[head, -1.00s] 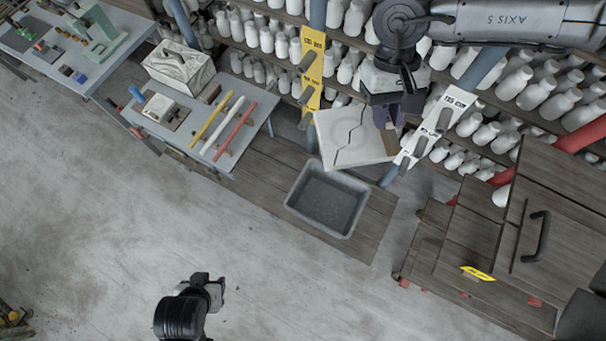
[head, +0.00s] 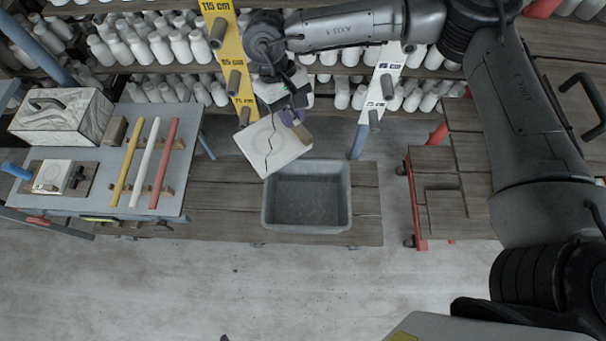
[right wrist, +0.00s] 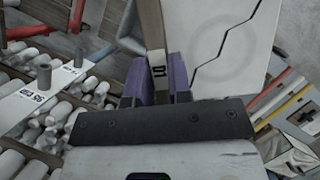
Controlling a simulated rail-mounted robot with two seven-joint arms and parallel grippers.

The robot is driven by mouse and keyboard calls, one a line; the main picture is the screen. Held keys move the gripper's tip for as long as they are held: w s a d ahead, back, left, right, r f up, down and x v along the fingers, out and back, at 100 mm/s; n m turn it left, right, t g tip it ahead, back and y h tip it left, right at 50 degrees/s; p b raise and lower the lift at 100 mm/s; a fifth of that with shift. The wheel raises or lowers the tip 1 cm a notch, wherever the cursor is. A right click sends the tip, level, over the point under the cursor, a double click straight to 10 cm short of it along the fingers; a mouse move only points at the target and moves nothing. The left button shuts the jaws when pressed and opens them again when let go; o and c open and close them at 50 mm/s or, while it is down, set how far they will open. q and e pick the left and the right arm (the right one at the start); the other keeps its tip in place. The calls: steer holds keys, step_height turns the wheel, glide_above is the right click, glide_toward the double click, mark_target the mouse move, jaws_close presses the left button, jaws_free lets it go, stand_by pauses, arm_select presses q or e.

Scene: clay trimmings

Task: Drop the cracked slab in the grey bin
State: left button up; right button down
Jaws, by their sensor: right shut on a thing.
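The cracked slab (head: 262,146) is a pale square with a jagged dark crack and a faint round mark. My right gripper (head: 291,117) is shut on the brown wooden piece at the slab's edge. The right wrist view shows this grip, with the purple fingers (right wrist: 160,82) on either side of the brown piece and the slab (right wrist: 217,45) beside it. The slab hangs tilted in the air. The grey bin (head: 307,226) is empty; in the head view the slab's lower corner meets its back left rim. My left gripper is not clearly in view.
The bin stands on a low wooden platform (head: 215,208). Shelves of white bottles (head: 150,47), a yellow height post (head: 232,70) and a white one (head: 384,85) stand behind.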

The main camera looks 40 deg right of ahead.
steer(key=d+f+m+b, duration=0.1)
steer(key=d+f+b, duration=0.3)
steer(key=f+b, duration=0.8)
steer(key=d+f+m+y+b, duration=0.1)
steer(key=d+f+b, duration=0.4)
steer(key=f+b, duration=0.8)
steer(key=d+f+m+b, duration=0.1)
steer(key=d+f+b, duration=0.3)
steer(key=f+b, duration=0.9)
step_height(320, 180, down, 16)
steer(key=shift+w+d+f, duration=0.1)
steer(key=shift+w+d, duration=0.05)
steer(key=shift+w, duration=0.25)
steer(key=c, duration=1)
jaws_free()
steer(key=shift+o, duration=0.2)
steer(key=p+v, duration=0.4)
steer(key=v, duration=0.9)
steer(key=shift+d+r+p, duration=0.3)
steer(key=shift+r+p, duration=0.1)
steer(key=shift+r, duration=0.05)
